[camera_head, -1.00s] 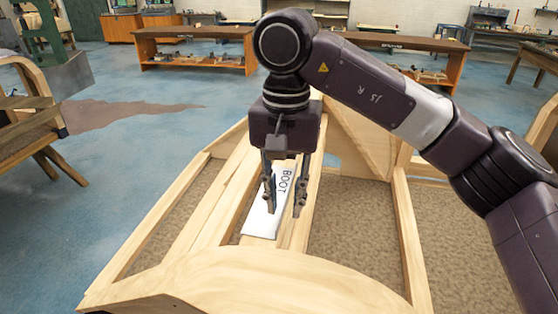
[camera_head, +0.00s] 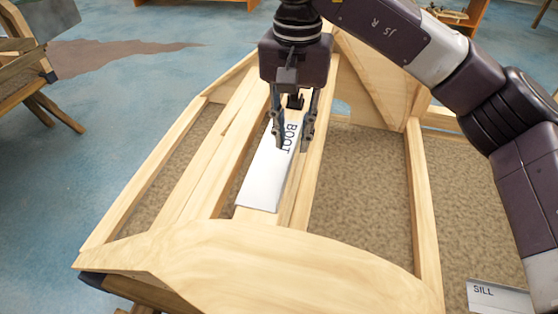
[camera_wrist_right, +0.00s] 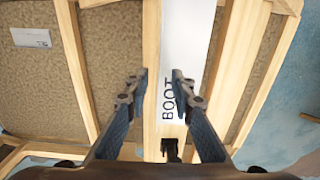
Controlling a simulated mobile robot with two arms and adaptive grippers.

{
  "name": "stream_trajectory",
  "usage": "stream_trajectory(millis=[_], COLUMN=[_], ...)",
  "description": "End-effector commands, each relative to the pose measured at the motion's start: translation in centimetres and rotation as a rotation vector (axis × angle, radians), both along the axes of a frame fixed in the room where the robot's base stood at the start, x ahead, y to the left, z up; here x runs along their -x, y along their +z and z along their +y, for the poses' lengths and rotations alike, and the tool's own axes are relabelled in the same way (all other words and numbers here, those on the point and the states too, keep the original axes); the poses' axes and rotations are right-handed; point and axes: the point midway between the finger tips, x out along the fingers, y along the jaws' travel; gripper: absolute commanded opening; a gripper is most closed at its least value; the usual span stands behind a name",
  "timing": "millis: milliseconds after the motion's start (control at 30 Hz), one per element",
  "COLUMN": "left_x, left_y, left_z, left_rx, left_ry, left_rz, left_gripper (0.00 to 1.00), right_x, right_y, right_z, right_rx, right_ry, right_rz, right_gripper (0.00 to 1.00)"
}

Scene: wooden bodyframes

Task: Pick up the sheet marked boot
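The sheet marked BOOT (camera_head: 265,180) is a long white strip lying along a wooden beam of the frame. Its lettering is partly behind the fingers in the head view. It also shows in the right wrist view (camera_wrist_right: 188,40), running away from me, with the lettering near the fingers. My right gripper (camera_head: 293,145) points down over the lettered part of the sheet. Its two fingers are apart with nothing held between them. In the right wrist view the gripper (camera_wrist_right: 160,88) has its right finger over the sheet and its left finger beside it. Contact cannot be told. My left gripper is not in view.
The wooden bodyframe (camera_head: 300,265) has raised rails on both sides of the sheet and a broad curved panel at the near end. A sheet marked SILL (camera_head: 500,298) lies at the lower right. Brown textured panels fill the gaps between the rails.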

Motion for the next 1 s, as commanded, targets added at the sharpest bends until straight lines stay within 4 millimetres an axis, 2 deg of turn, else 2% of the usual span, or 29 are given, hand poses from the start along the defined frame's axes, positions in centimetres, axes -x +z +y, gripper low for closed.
stream_trajectory(millis=[33, 167, 400, 600, 1000], left_x=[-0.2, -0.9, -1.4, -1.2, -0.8], left_y=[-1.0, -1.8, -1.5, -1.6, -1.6], left_z=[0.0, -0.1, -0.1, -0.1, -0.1], left_rx=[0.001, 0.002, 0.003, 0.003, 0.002], left_ry=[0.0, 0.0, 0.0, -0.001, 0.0], left_rz=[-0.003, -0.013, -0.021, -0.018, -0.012], left_gripper=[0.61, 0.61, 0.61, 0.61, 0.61], right_x=[-0.1, 0.0, 0.0, 0.0, 0.0], right_y=[-1.5, -2.8, -2.7, -2.7, -2.7], right_z=[-0.2, -0.1, -0.1, -0.1, -0.1], right_rx=[0.0, -0.001, -0.001, -0.001, -0.001], right_ry=[0.0, 0.002, 0.001, 0.001, 0.001], right_rz=[0.002, 0.001, 0.0, 0.0, 0.0], right_gripper=[0.22, 0.22, 0.22, 0.0, 0.0])
